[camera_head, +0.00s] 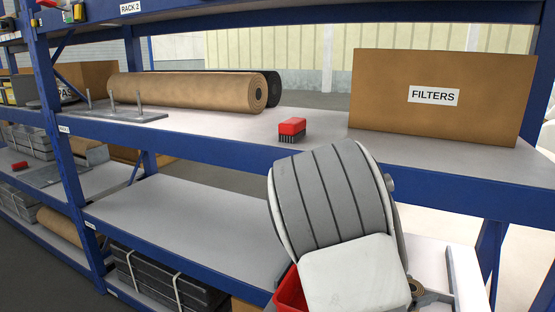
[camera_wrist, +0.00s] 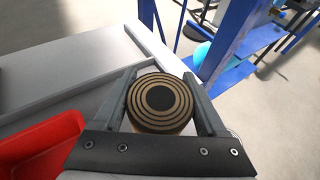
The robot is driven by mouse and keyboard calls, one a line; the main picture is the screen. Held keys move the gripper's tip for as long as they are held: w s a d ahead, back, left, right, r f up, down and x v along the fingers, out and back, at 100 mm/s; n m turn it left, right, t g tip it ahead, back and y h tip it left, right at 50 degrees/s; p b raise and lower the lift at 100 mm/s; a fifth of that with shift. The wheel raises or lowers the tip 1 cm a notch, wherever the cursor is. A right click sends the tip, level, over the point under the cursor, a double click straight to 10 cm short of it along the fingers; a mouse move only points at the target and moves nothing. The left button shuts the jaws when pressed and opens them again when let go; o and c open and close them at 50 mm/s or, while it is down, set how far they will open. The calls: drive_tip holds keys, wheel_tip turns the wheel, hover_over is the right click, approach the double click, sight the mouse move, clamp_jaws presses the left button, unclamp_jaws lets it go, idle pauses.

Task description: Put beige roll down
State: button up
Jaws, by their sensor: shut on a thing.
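The beige roll (camera_wrist: 160,103) is between the two fingers of my gripper (camera_wrist: 162,76) in the wrist view. Its round end faces the camera, with tan and dark rings around a black core. The fingers touch it on both sides. In the head view my arm covers most of the gripper, and only part of the roll (camera_head: 427,296) and one finger show at the lower right. They are over or on a pale surface (camera_head: 437,251). I cannot tell whether the roll touches that surface.
A red bin (camera_wrist: 38,146) is left of my gripper; its edge also shows in the head view (camera_head: 289,290). The lower shelf (camera_head: 190,225) has free room.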

drive_tip(key=w+a+r+n+t+y+p, duration=0.25)
drive_tip(key=a+r+n+y+p, duration=0.2)
drive_tip(key=a+r, duration=0.4)
drive_tip(key=w+a+r+n+t+y+p, duration=0.1)
drive_tip(key=a+r+n+t+y+p, duration=0.25)
drive_tip(key=a+r+p, duration=0.4)
wheel_tip(320, 180, down, 6)
drive_tip(key=s+a+b, duration=0.1)
drive_tip(key=a, duration=0.1)
drive_tip(key=shift+s+r+n, duration=0.25)
drive_tip(key=shift+s+n, duration=0.05)
drive_tip(key=shift+n, duration=0.1)
